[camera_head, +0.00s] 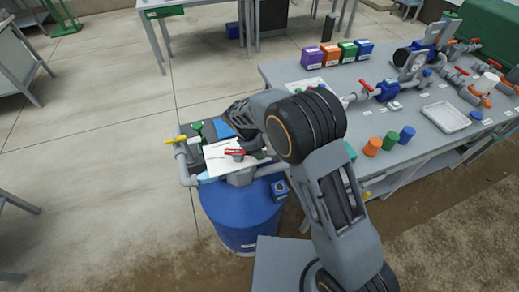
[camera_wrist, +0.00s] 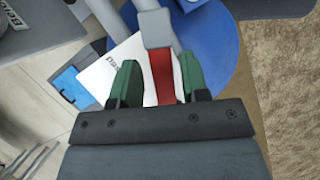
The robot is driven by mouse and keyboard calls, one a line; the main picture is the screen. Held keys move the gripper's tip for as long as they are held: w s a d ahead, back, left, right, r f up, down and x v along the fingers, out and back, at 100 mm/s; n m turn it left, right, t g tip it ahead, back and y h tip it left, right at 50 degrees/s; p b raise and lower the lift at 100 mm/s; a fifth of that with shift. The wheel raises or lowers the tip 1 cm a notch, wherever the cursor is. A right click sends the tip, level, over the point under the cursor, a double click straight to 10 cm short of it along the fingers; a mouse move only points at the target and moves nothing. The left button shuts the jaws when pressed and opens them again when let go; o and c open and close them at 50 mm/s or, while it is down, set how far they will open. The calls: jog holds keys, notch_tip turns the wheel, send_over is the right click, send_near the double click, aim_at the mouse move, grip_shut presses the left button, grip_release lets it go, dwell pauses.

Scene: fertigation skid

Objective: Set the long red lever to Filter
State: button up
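The long red lever (camera_wrist: 162,76) is in the wrist view, running down from a grey hub (camera_wrist: 155,28) between my gripper's two green fingertips (camera_wrist: 160,83). My gripper is open around the lever. A narrow gap shows on each side, and the lever's near end is hidden behind the gripper body. In the head view the red lever (camera_head: 234,152) lies over a white label plate (camera_head: 216,160) above the blue barrel (camera_head: 240,218). The plate also shows in the wrist view (camera_wrist: 112,70), its lettering partly covered and unreadable. My arm hides much of the gripper in the head view.
A yellow-handled valve (camera_head: 176,141) on grey pipe stands left of the plate. Blue (camera_head: 222,128) and green (camera_head: 197,128) items lie behind it. A grey bench (camera_head: 440,128) with pipes, red-handled valves, coloured caps and a white tray (camera_head: 446,117) stands at right.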

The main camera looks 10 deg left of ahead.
jog(key=shift+o, duration=0.6)
jog(key=shift+d, duration=0.1)
jog(key=v, duration=1.3)
jog(key=shift+a+r+b, duration=0.25)
jog(key=shift+r+b, duration=0.1)
